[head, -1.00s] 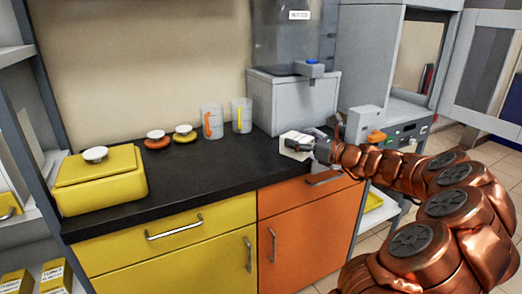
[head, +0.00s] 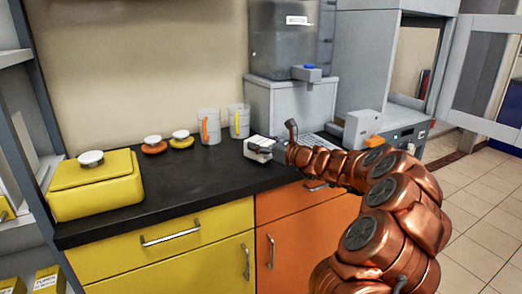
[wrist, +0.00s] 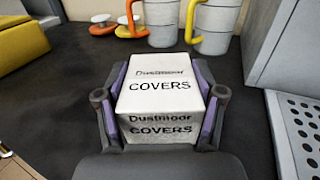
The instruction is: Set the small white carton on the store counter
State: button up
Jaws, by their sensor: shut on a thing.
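The small white carton (head: 259,147), printed "Dustmoor COVERS", is between the fingers of my gripper (head: 272,149), which is shut on it. In the wrist view the carton (wrist: 163,95) sits upright between the two purple-padded fingers of the gripper (wrist: 163,110). The dark store counter (head: 190,178) lies below.
A yellow box (head: 97,187) stands at the counter's left end. A grey dispenser (head: 290,105) stands behind the carton. The middle of the counter is clear.

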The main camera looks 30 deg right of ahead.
jog(key=shift+f, duration=0.85)
jog(key=shift+f, duration=0.15)
jog(key=o, duration=1.2)
jog(key=shift+s+d, duration=0.1)
jog(key=shift+s, duration=0.2)
jog(key=p+v, duration=0.1)
jog(key=v, duration=1)
jog(key=shift+s, duration=0.2)
jog(key=shift+d, duration=0.1)
